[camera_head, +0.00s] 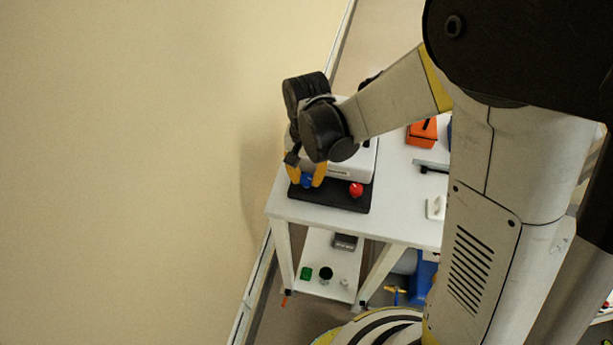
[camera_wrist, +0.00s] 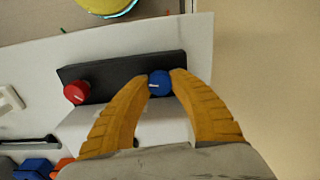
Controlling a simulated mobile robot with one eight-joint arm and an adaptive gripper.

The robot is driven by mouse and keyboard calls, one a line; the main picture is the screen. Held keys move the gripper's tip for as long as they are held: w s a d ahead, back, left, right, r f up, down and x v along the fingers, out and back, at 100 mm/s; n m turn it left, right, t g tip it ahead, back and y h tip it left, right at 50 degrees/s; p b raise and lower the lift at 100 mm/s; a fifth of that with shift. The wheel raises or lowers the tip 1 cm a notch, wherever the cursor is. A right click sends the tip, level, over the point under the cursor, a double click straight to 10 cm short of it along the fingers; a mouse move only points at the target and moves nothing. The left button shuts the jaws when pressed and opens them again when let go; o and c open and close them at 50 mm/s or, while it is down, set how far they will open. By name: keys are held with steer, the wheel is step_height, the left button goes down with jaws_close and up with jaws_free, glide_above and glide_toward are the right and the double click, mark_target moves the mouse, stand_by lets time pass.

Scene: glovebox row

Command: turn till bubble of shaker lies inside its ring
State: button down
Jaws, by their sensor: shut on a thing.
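The shaker (camera_head: 352,166) is a white box with a black front strip (camera_head: 335,200), standing on a white table. A blue knob (camera_head: 307,181) and a red knob (camera_head: 356,190) sit on this strip. In the wrist view the blue knob (camera_wrist: 160,84) has a pale pointer line and the red knob (camera_wrist: 77,92) is to its left. My gripper (camera_wrist: 162,80) is shut on the blue knob, one yellow finger on each side. In the head view my gripper (camera_head: 306,177) hides part of the shaker. I cannot make out the bubble or its ring in either view.
An orange object (camera_head: 423,132) and a small white fitting (camera_head: 436,207) are on the table (camera_head: 385,226) right of the shaker. A lower shelf (camera_head: 318,250) holds a green block (camera_head: 306,273) and a dark round item (camera_head: 326,275). A plain wall stands close on the left.

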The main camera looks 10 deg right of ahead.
mark_target(306, 177)
steer(key=n, duration=0.3)
steer(key=c, duration=1.1)
jaws_free()
steer(key=shift+r, duration=0.15)
step_height(306, 177, up, 12)
